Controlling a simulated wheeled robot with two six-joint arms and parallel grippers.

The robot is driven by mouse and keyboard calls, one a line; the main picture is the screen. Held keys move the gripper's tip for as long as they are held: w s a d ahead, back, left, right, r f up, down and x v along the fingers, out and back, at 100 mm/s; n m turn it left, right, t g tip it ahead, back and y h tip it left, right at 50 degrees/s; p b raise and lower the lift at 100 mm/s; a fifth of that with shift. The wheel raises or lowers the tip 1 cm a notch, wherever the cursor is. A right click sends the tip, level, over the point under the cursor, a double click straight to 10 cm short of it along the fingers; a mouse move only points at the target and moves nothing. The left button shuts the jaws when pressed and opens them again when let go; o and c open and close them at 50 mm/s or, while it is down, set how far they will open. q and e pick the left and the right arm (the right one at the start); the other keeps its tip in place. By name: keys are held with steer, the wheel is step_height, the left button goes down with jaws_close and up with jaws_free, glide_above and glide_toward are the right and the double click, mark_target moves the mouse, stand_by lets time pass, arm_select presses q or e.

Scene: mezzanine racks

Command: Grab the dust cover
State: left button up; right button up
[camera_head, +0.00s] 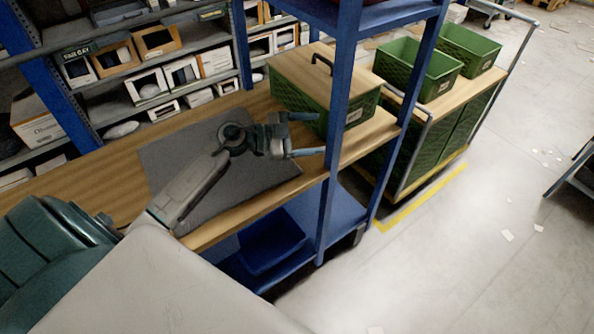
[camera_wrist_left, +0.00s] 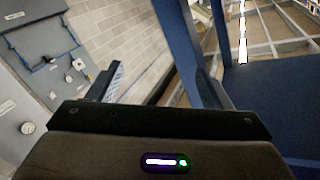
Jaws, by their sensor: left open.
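The dust cover appears to be the flat wooden lid (camera_head: 298,68) with a dark bar handle (camera_head: 322,64), lying on top of a green crate (camera_head: 296,101) on the wooden bench in the head view. My left gripper (camera_head: 316,134) is open and empty, in front of that crate and beside the blue rack post, its fingers pointing right. In the head view it is apart from the handle. The left wrist view shows my left gripper (camera_wrist_left: 158,84) with spread fingers and nothing clear between them; the cover is not seen there. My right gripper is not in view.
A blue rack post (camera_head: 337,130) rises close to my left fingertips, and a blue shelf (camera_head: 375,14) hangs above. A grey mat (camera_head: 170,165) lies on the bench. A cart with green crates (camera_head: 415,68) stands right. Boxes fill shelves behind. The floor at right is mostly clear.

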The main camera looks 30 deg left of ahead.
arm_select(q)
steer(key=a+f+g+y, duration=0.2)
steer(key=a+f+g, duration=0.2)
steer(key=a+g, duration=0.1)
steer(key=n+g+y+b, duration=0.1)
steer(key=g+y, duration=0.2)
glide_toward(299, 172)
steer(key=b+x, duration=0.3)
steer(key=b, duration=0.2)
steer(key=shift+w+a+f, duration=0.1)
steer(key=shift+w+f, duration=0.05)
steer(key=shift+w, duration=0.05)
steer(key=shift+w+d+f, duration=0.1)
steer(key=shift+d+f, duration=0.1)
steer(key=shift+d, duration=0.1)
steer(key=shift+x, duration=1)
steer(key=shift+d, duration=0.1)
